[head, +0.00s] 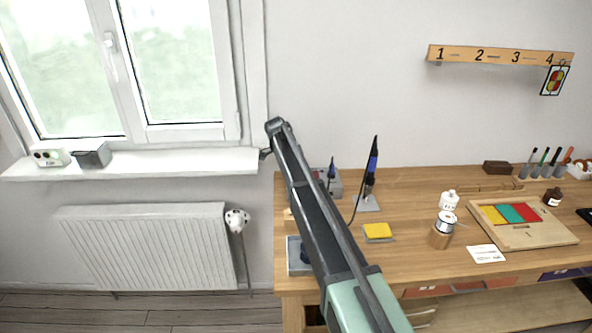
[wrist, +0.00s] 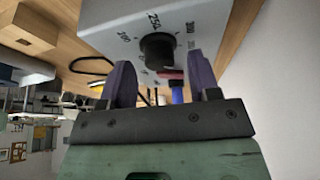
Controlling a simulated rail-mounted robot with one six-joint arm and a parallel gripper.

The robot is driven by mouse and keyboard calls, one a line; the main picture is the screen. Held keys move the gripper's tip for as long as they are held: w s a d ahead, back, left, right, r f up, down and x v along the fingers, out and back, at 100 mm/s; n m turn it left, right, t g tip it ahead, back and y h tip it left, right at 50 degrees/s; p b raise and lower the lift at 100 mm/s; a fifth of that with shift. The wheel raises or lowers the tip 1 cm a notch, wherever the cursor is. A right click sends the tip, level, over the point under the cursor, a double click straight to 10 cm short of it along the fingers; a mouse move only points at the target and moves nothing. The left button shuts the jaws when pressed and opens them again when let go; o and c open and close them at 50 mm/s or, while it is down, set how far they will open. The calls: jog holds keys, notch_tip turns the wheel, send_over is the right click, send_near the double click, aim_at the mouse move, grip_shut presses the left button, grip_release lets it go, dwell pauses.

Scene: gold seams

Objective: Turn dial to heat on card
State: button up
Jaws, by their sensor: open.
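The grey soldering station (wrist: 100,22) fills the top of the wrist view. Its front carries a round black dial (wrist: 158,48) with printed numbers around it, among them 200 and 300. The dial's pointer mark is not clear. My gripper (wrist: 160,70) is open, its two purple fingers to the left and right of the dial and slightly short of it, apart from it. In the head view the station (head: 332,182) is partly hidden behind my arm, and my gripper is not seen there. A small white card (head: 486,254) lies on the bench; its writing is too small to read.
A soldering iron stands in its holder (head: 368,202) right of the station, with a yellow sponge (head: 377,231) in front. A solder spool (head: 446,222) and a wooden tray (head: 545,236) are further right. A coloured picture card (head: 555,80) hangs from the numbered wall rail (head: 500,55).

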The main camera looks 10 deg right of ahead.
notch_tip(320, 180, up, 19)
jog(key=p, duration=1.8)
